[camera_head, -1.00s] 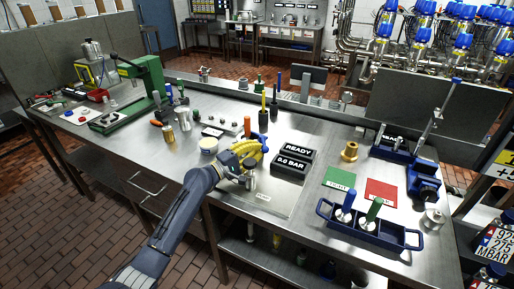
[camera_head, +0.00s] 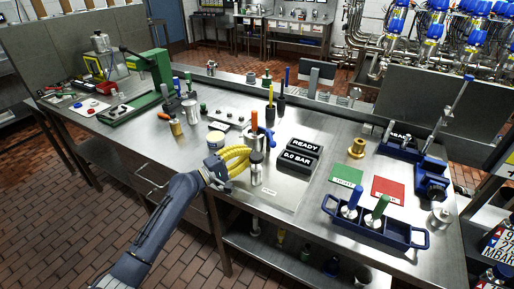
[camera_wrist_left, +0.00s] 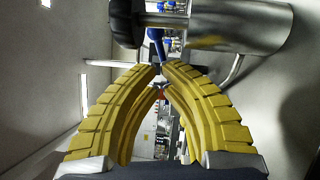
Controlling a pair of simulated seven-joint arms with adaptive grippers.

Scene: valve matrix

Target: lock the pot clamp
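A small metal pot (camera_head: 256,172) with a dark knob on top stands upright on the grey plate at the front middle of the bench. In the left wrist view, the metal cylinder (camera_wrist_left: 245,25) lies across the top right with a black knob at its left. A blue handle (camera_head: 269,138) and an upright orange handle (camera_head: 254,121) show just behind the pot; which one belongs to the clamp is unclear. My left gripper (camera_head: 249,152), with yellow fingers, is just left of the pot. Its fingertips (camera_wrist_left: 161,68) meet or nearly meet, with nothing visibly held. My right gripper is not visible.
Black READY and 0.0 BAR blocks (camera_head: 298,156) stand right of the pot. A blue tray (camera_head: 400,237) with blue and green handles is at the front right. A pale round tub (camera_head: 215,140) stands behind the left gripper. Green (camera_head: 347,176) and red (camera_head: 387,190) cards lie further right.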

